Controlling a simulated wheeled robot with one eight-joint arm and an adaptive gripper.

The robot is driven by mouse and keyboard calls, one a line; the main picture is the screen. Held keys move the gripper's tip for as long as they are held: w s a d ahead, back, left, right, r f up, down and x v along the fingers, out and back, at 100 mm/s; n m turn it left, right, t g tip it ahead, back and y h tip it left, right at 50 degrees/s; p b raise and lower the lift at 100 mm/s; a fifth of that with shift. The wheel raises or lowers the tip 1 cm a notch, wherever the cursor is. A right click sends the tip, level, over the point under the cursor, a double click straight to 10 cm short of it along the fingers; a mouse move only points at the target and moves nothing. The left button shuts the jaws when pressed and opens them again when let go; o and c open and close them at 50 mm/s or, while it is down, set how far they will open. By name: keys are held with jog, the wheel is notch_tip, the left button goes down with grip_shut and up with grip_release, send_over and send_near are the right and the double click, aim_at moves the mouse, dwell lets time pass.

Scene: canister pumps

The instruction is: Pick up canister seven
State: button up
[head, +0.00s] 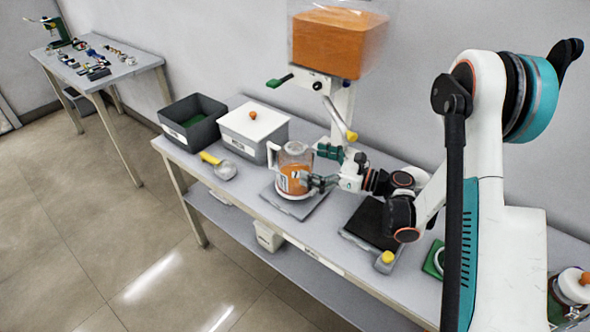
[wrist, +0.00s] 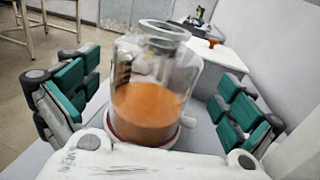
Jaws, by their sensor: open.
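A clear canister (head: 293,160) with orange contents, a white base and a white handle on its left stands upright on a grey plate (head: 318,212) on the bench. A label with dark print shows on its front, partly hidden by my gripper; I cannot read its number surely. My gripper (head: 314,182) reaches in from the right at the canister's lower half. In the wrist view the canister (wrist: 155,95) stands between the spread green-padded fingers, with a gap on both sides. My gripper is open and holds nothing.
A dispenser with an orange-filled hopper (head: 325,45) stands behind the canister. A white-lidded box (head: 252,122), a grey bin (head: 182,130) and a yellow-handled scoop (head: 222,169) are to the left. A black-topped scale (head: 370,222) lies right, under my arm. Another canister (head: 574,288) is far right.

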aim_at(295, 159)
jog(key=shift+b+x, duration=1.2)
jog(key=shift+x, duration=1.5)
jog(key=shift+s+f, duration=0.1)
jog(key=shift+s, duration=0.1)
jog(key=shift+c, duration=0.6)
jog(key=c, duration=1.1)
